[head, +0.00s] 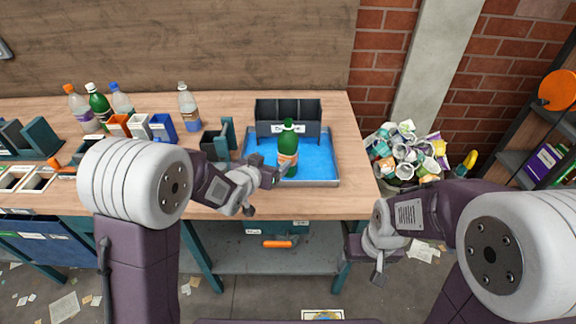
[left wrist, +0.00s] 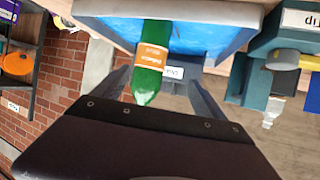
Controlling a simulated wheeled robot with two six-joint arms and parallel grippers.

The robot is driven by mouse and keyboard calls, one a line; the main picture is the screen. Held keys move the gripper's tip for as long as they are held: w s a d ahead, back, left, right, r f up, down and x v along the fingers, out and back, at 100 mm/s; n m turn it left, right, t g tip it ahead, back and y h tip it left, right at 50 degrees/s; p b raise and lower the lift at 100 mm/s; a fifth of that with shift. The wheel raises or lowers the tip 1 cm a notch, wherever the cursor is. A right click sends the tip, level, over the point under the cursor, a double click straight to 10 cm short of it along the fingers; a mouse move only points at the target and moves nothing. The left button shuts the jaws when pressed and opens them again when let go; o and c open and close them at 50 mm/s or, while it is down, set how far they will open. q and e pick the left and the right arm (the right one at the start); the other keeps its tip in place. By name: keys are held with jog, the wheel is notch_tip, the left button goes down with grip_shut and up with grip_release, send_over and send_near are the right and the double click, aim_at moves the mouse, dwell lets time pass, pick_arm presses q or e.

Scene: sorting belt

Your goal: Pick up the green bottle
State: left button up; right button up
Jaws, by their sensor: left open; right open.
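A green bottle (head: 288,143) with an orange label stands upright in the blue-floored tray (head: 337,160). My left gripper (head: 276,177) is open at the tray's front edge, close beside the bottle's lower part. In the left wrist view the bottle (left wrist: 149,72) shows between the two spread fingers of the left gripper (left wrist: 162,88); I cannot tell if either finger touches it. A second green bottle (head: 98,103) stands at the back left of the table among other bottles. My right gripper (head: 379,268) is open and empty, in front of the table at the right.
A dark divided holder (head: 289,130) stands behind the bottle in the tray. A clear bottle (head: 188,108), small coloured boxes (head: 162,127) and a teal holder (head: 221,138) stand to the left. A heaped waste bin (head: 405,160) is right of the table.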

aim_at(284, 159)
pick_arm(q)
jog(key=shift+w+d+f+m+h, duration=0.15)
jog(key=shift+w+d+f+h, duration=0.15)
jog(key=shift+d, duration=0.2)
jog(key=shift+w+d+f+m+h, duration=0.15)
jog(key=shift+d+f+h, duration=0.05)
jog(key=shift+d+f, duration=0.25)
jog(key=x, duration=0.3)
jog(key=shift+w+d, duration=0.15)
jog(key=shift+w, duration=0.1)
jog(key=x, duration=0.5)
jog(key=shift+w+f, duration=0.1)
jog(key=shift+f, duration=0.25)
jog(key=shift+r, duration=0.1)
jog(key=c, duration=1.4)
